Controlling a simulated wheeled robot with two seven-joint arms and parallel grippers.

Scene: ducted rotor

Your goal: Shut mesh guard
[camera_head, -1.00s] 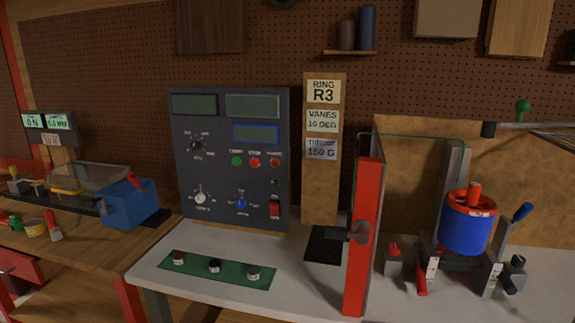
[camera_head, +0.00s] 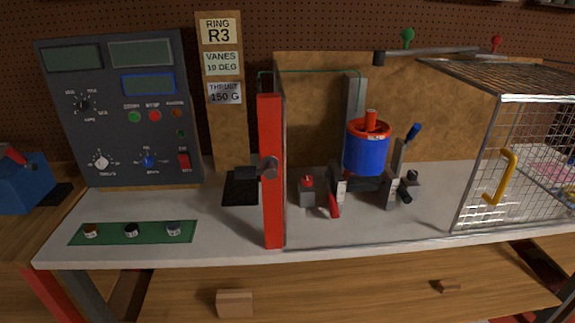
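The mesh guard (camera_head: 540,165) is a wire cage with a yellow handle (camera_head: 501,177) on its front, at the right of the bench. It stands open, to the right of the ducted rotor (camera_head: 367,150), a blue ring with a red hub on a stand. A red upright post (camera_head: 271,170) with a grey latch-like knob (camera_head: 267,167) stands left of the rotor. Neither of my grippers shows in the view.
A dark control panel (camera_head: 120,110) stands at the back left, with a label board (camera_head: 222,90) beside it. A green strip (camera_head: 150,232) with several small knobs lies in front. The white bench top (camera_head: 350,232) is bare along its front edge. A blue box (camera_head: 25,182) sits at far left.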

